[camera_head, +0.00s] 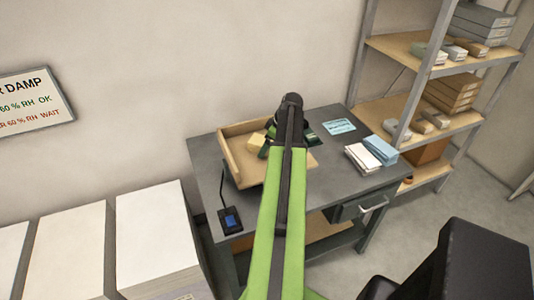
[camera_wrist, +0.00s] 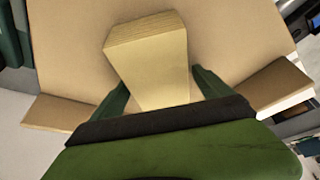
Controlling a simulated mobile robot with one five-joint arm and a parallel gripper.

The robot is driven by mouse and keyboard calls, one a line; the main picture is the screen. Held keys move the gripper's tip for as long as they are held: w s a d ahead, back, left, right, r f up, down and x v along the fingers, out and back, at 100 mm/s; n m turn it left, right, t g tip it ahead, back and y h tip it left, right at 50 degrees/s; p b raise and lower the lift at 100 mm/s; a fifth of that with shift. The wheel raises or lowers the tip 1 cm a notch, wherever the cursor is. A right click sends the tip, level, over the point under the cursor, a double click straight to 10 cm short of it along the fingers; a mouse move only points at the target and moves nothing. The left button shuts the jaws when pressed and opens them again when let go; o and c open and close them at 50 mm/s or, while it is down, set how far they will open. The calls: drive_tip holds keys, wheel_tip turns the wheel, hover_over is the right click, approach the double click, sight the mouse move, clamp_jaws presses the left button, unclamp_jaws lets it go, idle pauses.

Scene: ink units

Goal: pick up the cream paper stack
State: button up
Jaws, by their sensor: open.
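The cream paper stack (camera_head: 256,142) lies in a shallow wooden tray (camera_head: 232,165) on the grey desk, partly hidden by my arm in the head view. In the wrist view the stack (camera_wrist: 150,62) is a pale yellow block with layered edges, standing on the tan tray floor (camera_wrist: 235,40). My gripper (camera_wrist: 161,88) is open, with one green finger at each side of the stack's near part. There seems to be a gap on the right side; I cannot tell if the left finger touches. The gripper's end is mostly hidden behind my arm in the head view.
White (camera_head: 362,158) and blue (camera_head: 381,149) paper stacks lie on the desk (camera_head: 205,180) at right, near a light blue card (camera_head: 339,126). Loaded shelves (camera_head: 400,45) stand at right.

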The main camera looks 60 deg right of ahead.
drive_tip(key=shift+r, duration=0.1)
drive_tip(key=shift+c, duration=0.4)
clamp_jaws()
drive_tip(key=shift+r, duration=0.15)
